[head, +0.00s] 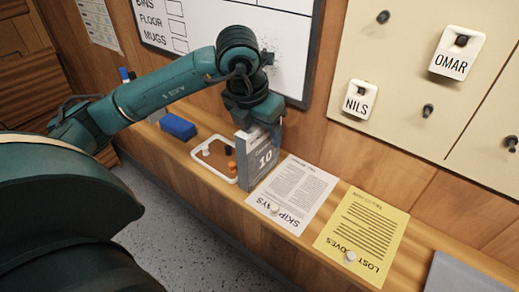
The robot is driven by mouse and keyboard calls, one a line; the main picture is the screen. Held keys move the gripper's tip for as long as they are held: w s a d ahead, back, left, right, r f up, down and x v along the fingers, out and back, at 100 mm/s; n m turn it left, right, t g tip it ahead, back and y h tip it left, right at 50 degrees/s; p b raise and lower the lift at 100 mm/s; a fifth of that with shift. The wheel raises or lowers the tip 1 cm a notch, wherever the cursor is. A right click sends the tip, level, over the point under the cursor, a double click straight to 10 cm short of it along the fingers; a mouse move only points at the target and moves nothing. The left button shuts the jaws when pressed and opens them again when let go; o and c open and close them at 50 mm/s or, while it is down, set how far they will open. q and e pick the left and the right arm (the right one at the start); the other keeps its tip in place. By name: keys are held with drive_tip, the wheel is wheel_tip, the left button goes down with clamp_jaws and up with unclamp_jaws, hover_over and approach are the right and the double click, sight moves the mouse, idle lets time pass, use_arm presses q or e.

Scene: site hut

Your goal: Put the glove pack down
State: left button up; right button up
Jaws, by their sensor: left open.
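My right gripper is not in view.
The tray (213,171) holds small white, orange and dark items. A blue block (178,126) lies left of it. The white sheet (297,190) and a yellow sheet (365,232) lie to the right on the ledge (225,197). A whiteboard and a pegboard with name tags stand behind.

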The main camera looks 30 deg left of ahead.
use_arm(q)
drive_tip(key=shift+f+b, duration=0.25)
drive_tip(key=shift+b, duration=0.1)
idle(0.4)
clamp_jaws()
idle(0.4)
